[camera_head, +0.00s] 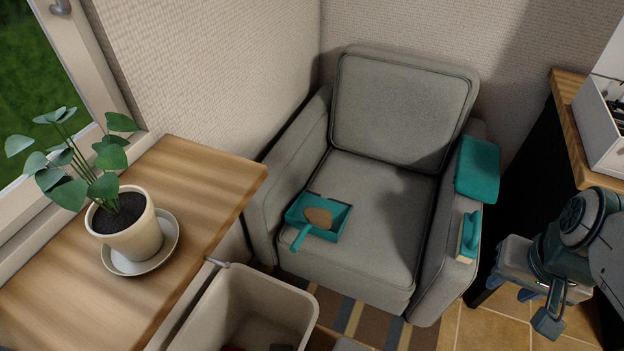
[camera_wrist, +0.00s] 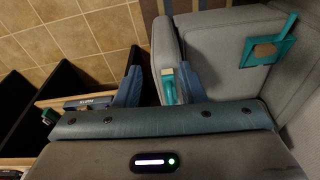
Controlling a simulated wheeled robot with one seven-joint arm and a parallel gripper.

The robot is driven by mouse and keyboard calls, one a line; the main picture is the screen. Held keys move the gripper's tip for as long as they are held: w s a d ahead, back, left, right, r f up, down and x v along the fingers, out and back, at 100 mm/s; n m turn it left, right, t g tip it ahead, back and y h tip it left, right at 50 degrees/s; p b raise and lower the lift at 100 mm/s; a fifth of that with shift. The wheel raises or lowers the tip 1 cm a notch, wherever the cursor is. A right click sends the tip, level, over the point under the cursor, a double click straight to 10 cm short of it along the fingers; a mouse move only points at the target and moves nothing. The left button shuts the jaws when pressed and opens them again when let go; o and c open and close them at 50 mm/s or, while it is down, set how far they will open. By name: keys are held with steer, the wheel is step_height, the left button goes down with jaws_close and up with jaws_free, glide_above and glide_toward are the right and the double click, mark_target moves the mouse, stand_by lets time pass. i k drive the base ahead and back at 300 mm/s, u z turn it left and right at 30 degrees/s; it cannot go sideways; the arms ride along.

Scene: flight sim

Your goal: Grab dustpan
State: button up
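The teal dustpan (camera_head: 338,226) lies on the seat of the grey armchair (camera_head: 385,245), with a heap of brown dirt in it. Its handle points toward the front left of the seat. It also shows at the upper right of the wrist view (camera_wrist: 258,58). My gripper (camera_head: 538,308) is off the right side of the armchair, well apart from the dustpan. In the wrist view, the two blue fingers of my gripper (camera_wrist: 160,88) are spread with nothing held between them. A teal and cream brush (camera_head: 467,238) on the right armrest shows beyond the gap.
A teal cloth (camera_head: 478,170) lies on the same armrest behind the brush. A wooden table (camera_head: 190,185) with a potted plant (camera_head: 135,235) stands at left. An open bin (camera_head: 215,318) stands before the chair's left side. A wood-topped counter (camera_head: 570,95) is at right.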

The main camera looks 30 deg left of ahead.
mark_target(311, 213)
steer(key=u, duration=0.65)
steer(key=k, duration=1)
steer(key=u, duration=0.55)
steer(key=k, duration=0.55)
steer(key=z, duration=0.5)
steer(key=i, duration=1.55)
steer(key=u, duration=0.65)
